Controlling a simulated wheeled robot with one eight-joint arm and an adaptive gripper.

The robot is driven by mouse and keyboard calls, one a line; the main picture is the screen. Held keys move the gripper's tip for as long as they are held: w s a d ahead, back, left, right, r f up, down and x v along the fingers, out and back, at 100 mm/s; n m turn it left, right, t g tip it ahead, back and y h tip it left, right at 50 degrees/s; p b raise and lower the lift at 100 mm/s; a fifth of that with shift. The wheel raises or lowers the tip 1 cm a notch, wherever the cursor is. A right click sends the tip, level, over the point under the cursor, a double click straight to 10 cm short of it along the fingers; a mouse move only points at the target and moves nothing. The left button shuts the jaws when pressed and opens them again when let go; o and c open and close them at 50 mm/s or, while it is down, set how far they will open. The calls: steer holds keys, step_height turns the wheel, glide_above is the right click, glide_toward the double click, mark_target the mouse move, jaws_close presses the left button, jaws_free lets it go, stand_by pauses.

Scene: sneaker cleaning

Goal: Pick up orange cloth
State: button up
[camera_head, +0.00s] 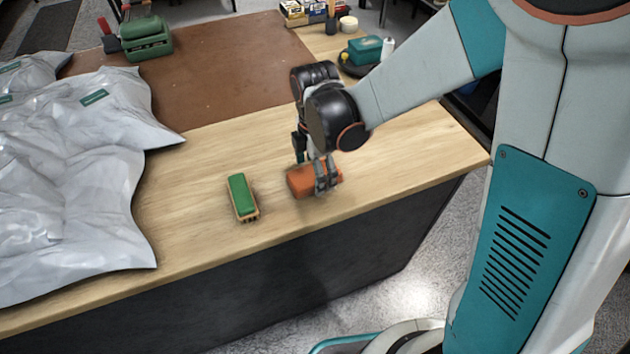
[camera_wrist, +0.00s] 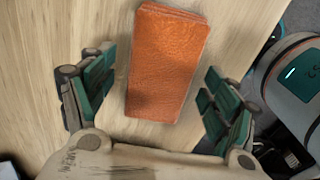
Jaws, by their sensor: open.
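The orange cloth (camera_head: 301,182) is a folded, rectangular block lying on the wooden table near its front edge. In the wrist view the orange cloth (camera_wrist: 166,62) lies between my gripper's two fingers, with bare wood showing on both sides of it. My gripper (camera_head: 322,172) is over the cloth, pointing down, and hides its right part in the head view. In the wrist view my gripper (camera_wrist: 160,90) is open, with its fingers apart from the cloth.
A green-topped brush (camera_head: 242,196) lies left of the cloth. Grey plastic bags (camera_head: 75,180) cover the table's left side. A brown mat (camera_head: 210,70), a green box (camera_head: 147,40) and a teal case (camera_head: 365,49) are farther back. The table front (camera_head: 330,222) is bare.

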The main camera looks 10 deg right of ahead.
steer(key=shift+f, duration=0.65)
steer(key=shift+r, duration=0.1)
steer(key=shift+c, duration=0.2)
steer(key=c, duration=1.1)
step_height(320, 180, up, 20)
steer(key=p, duration=1.4)
steer(key=shift+o, duration=0.5)
